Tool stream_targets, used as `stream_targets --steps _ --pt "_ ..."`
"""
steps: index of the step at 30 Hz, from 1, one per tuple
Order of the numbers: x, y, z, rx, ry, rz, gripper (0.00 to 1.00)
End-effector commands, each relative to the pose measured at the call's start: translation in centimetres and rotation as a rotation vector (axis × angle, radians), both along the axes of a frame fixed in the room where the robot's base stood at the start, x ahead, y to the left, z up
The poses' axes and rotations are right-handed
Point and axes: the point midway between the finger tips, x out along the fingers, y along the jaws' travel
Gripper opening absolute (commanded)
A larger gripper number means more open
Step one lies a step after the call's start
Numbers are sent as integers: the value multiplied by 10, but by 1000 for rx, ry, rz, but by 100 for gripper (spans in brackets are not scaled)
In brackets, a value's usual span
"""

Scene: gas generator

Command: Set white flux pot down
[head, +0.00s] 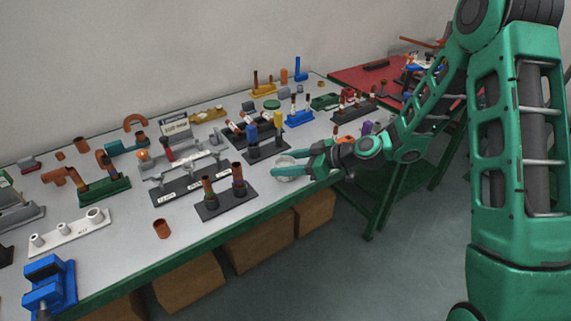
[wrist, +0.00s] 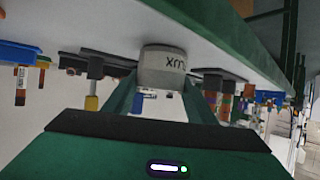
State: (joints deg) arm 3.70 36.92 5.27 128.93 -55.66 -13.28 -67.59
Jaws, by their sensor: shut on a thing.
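The white flux pot (head: 285,168) is between the fingers of my gripper (head: 291,166), over the front edge area of the grey table, right of the middle. In the wrist view the pot (wrist: 163,68) shows dark, upside-down lettering. My gripper (wrist: 160,97) is shut on it, with a green finger on each side. The pot is at or just above the table top; I cannot tell whether it touches.
A dark stand with two brown-topped posts (head: 226,200) is left of the pot. A dark stand with blue and yellow posts (head: 265,146) is behind it. A copper cup (head: 162,229) stands near the front edge. Cardboard boxes (head: 258,243) sit below the table.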

Motion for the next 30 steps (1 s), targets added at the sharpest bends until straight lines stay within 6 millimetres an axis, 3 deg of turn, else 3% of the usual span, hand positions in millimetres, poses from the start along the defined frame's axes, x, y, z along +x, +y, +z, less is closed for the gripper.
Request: stream_targets --steps 8,9,11,22,30 --pt "0 0 -1 0 0 0 25" --pt "0 0 -2 0 0 0 58" --pt "0 0 -1 0 0 0 70" --pt "0 -1 2 -1 -1 0 70" --pt "-13 -36 20 -1 0 -4 70"
